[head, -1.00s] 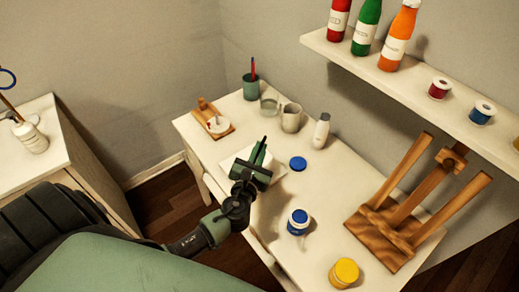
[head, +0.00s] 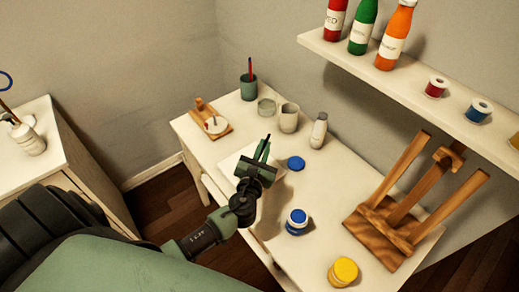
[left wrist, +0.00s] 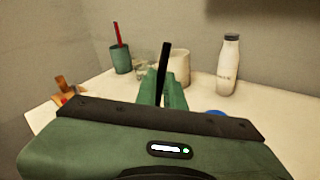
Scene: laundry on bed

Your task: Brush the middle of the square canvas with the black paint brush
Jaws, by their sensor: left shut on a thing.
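My left gripper (head: 262,152) is over the white square canvas (head: 231,161), which lies flat on the desk and is partly hidden by the gripper. The gripper is shut on the black paint brush (left wrist: 164,66), which stands up between its green fingers in the left wrist view. In the head view the brush is only a thin dark line at the fingers. The brush's lower end is hidden, so I cannot tell whether it touches the canvas. My right gripper is not in view.
A wooden easel (head: 400,215) stands at the right of the desk (head: 325,205). Blue paint (head: 297,221), a blue lid (head: 296,163), yellow paint (head: 343,271), a white bottle (head: 319,130), a pitcher (head: 289,117) and a green cup (head: 249,88) surround the canvas. A shelf with bottles overhangs at the right.

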